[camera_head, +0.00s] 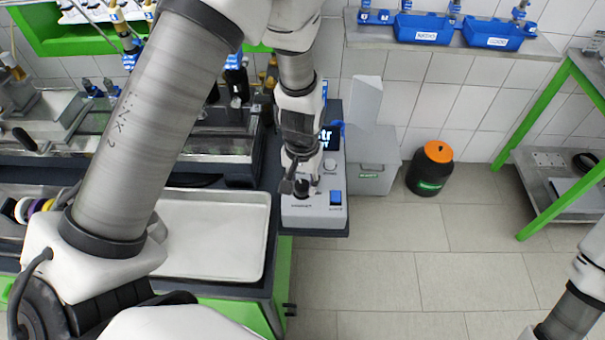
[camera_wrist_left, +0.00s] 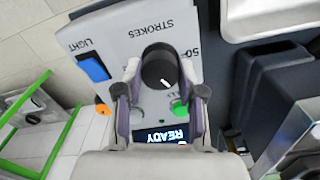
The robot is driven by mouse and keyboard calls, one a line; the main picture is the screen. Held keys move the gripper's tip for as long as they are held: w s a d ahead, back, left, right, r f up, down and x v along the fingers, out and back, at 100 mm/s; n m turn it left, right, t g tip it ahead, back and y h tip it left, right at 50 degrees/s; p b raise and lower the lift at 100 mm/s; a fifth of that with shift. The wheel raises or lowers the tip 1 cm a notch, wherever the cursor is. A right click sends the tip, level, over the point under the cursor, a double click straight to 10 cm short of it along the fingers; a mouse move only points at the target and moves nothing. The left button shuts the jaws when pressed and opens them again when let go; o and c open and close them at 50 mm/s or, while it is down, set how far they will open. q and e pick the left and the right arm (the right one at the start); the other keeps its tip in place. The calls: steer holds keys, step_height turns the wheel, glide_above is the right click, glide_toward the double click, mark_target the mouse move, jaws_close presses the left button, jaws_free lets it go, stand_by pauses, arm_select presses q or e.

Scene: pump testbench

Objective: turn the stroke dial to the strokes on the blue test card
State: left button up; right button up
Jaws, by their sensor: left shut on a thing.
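My left gripper (camera_head: 303,187) is over the grey control box (camera_head: 299,213) at the middle of the head view. In the left wrist view its two fingers (camera_wrist_left: 160,72) are shut on the black stroke dial (camera_wrist_left: 159,60), one on each side. The dial has a white pointer mark. The box lettering is upside down there: "STROKES", and a "50" beside the dial. A lit display (camera_wrist_left: 160,135) reads "READY". A dark panel with white letters ending in "tr" (camera_head: 330,138) is partly hidden behind my gripper; its number is hidden. I cannot tell whether it is the test card.
A blue LIGHT switch (camera_wrist_left: 93,68) and a green button (camera_wrist_left: 179,107) sit close to the fingers. A pale tray (camera_head: 212,235) lies left of the box. A black bin with an orange lid (camera_head: 431,168) stands on the floor.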

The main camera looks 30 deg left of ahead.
arm_select(q)
steer(key=n+p, duration=0.1)
steer(key=n, duration=0.1)
steer(key=n+p, duration=0.1)
steer(key=shift+s+r+n+p, duration=0.1)
steer(key=shift+s+n+p, duration=0.15)
steer(key=shift+n+p, duration=0.15)
steer(key=n+p, duration=0.2)
steer(key=n, duration=0.1)
steer(key=shift+n+p, duration=0.3)
steer(key=shift+p, duration=0.1)
steer(key=n+p, duration=0.2)
steer(key=n, duration=0.1)
steer(key=shift+n+p, duration=0.85)
steer(key=shift+n, duration=0.25)
steer(key=shift+f, duration=0.2)
steer(key=o, duration=1.1)
steer(key=shift+w, duration=0.1)
steer(key=shift+o, duration=0.2)
steer(key=shift+r, duration=0.1)
